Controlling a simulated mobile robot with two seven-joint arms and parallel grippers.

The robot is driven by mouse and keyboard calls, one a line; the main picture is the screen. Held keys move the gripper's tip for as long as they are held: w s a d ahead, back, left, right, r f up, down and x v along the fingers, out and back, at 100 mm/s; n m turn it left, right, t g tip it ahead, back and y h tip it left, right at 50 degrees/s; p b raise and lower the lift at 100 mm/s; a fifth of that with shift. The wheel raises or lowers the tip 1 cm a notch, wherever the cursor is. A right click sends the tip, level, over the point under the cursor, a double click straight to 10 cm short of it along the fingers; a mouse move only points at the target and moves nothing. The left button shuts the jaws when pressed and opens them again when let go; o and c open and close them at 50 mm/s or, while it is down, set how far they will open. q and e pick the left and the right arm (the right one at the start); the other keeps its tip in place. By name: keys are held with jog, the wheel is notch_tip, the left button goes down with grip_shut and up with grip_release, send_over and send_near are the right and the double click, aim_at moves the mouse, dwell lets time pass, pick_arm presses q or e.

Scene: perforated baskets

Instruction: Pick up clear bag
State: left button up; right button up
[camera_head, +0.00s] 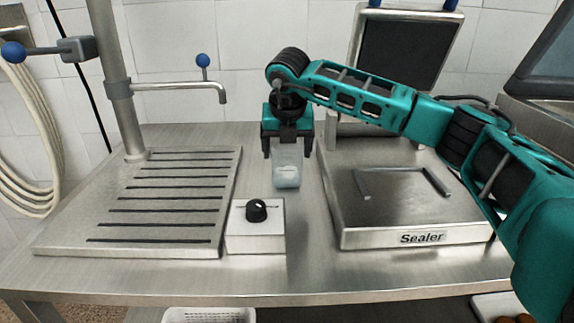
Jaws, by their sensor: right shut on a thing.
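A clear bag (287,173) hangs upright at the middle of the steel table, with something pale in its lower part. My right gripper (288,150) reaches in from the right, points down and is shut on the bag's upper part. The fingers hide some of the bag's top edge. I cannot tell whether the bag's bottom touches the table. My left gripper is not in view.
A slotted drain board (170,195) with a tap (180,88) stands left. A white box with a black knob (256,225) sits in front of the bag. A sealer (405,205) stands right. A white perforated basket (210,315) is below the table's front edge.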

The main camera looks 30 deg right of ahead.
pick_arm(q)
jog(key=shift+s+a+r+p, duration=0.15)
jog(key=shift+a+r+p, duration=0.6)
jog(key=shift+p, duration=0.7)
pick_arm(e)
notch_tip(320, 180, up, 20)
